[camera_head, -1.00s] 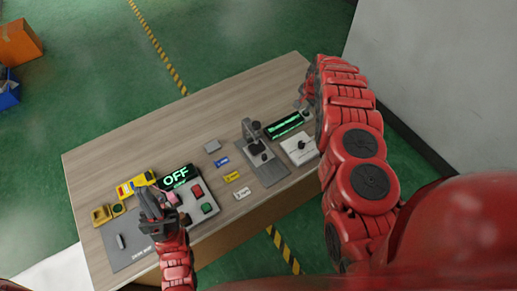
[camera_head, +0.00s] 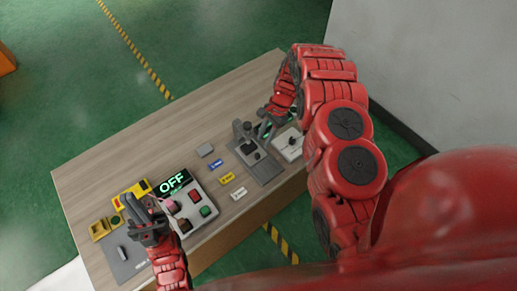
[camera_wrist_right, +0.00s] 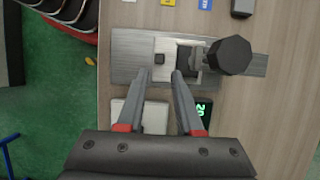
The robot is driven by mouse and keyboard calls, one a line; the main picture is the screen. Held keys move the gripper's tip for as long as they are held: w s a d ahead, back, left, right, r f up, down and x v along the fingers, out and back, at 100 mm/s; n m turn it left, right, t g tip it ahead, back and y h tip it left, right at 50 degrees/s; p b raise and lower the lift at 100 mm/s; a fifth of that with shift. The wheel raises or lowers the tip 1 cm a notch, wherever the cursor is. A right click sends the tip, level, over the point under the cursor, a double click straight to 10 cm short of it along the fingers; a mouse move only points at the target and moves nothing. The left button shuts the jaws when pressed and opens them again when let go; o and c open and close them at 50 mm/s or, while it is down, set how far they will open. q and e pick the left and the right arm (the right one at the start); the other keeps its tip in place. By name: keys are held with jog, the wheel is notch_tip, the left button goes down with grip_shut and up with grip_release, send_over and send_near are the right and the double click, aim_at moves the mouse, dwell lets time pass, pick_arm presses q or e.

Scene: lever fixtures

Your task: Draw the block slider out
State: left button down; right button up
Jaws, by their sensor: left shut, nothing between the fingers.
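A grey plate fixture (camera_head: 268,172) stands near the right end of the table, with an upright dark lever (camera_head: 244,130) and a small dark knob (camera_head: 249,148). In the right wrist view, the pale block (camera_wrist_right: 161,46) on this plate carries a dark square knob (camera_wrist_right: 160,59), and the lever's black octagonal head (camera_wrist_right: 231,55) is to its right. My right gripper (camera_wrist_right: 163,74) is open, its fingertips apart near the square knob; contact cannot be told. It also shows in the head view (camera_head: 264,130). My left gripper (camera_head: 150,234) is shut and empty by the button box.
A grey button box (camera_head: 192,205) with an OFF display (camera_head: 173,183) stands at the left, beside a yellow device (camera_head: 131,194). A white box with a black knob (camera_head: 290,146) is right of the plate. Small colored labels (camera_head: 227,178) lie between. The table's back is clear.

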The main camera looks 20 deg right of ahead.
aim_at(257, 154)
jog(key=shift+p+x, duration=1.05)
jog(key=shift+x, duration=2.6)
grip_shut()
